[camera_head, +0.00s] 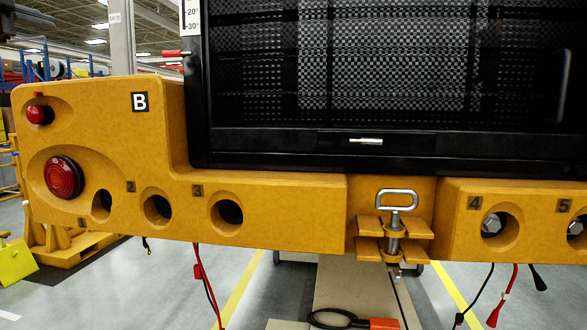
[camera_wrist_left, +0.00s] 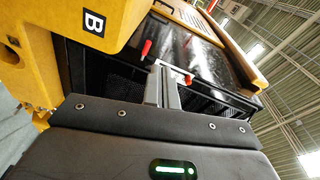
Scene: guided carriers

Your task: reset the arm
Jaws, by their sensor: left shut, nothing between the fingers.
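My left gripper (camera_wrist_left: 163,85) shows in the left wrist view as two grey fingers close together, shut and empty. Beyond its fingertips are the black panel and a red-handled part (camera_wrist_left: 146,48); I cannot tell the exact gap between them. In the head view only a dark piece at the top left corner, likely of my left arm, shows, so the arm's pose is mostly hidden. My right gripper is in neither view.
A yellow carrier (camera_head: 270,195) marked B spans the head view, with red lamps, numbered holes and a metal hitch pin (camera_head: 396,202). A black mesh panel (camera_head: 280,142) stands on it. Cables hang below. Grey floor with yellow lines lies beneath.

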